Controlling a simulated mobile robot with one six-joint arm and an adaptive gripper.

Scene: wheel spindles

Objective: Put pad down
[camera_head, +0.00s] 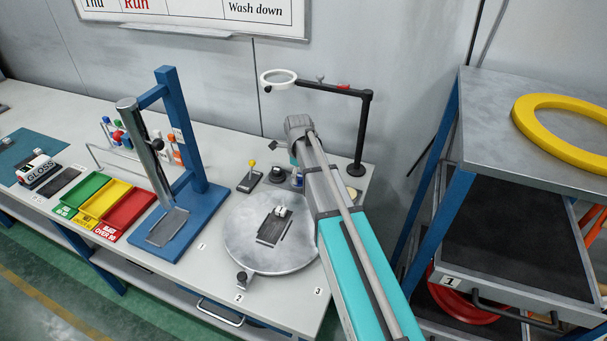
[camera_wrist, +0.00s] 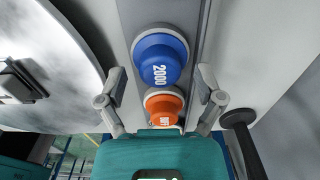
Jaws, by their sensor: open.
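A blue round pad (camera_wrist: 160,58) marked 2000 sits on a grey strip in the wrist view. An orange round pad (camera_wrist: 164,106) sits just below it in that view, nearer my wrist. My gripper (camera_wrist: 162,77) is open, with one finger on each side of the pads and clear space between fingers and pads. Nothing is held. In the head view my arm hides most of the gripper and of this spot; a small blue shape (camera_head: 297,181) shows beside the arm, too small to name surely.
A round grey plate (camera_head: 245,247) with a dark block (camera_head: 272,230) on it lies left of my arm. A black post (camera_head: 363,135) with a ring lamp (camera_head: 279,77) stands behind. A blue stand (camera_head: 200,190) and coloured trays (camera_head: 103,207) are further left.

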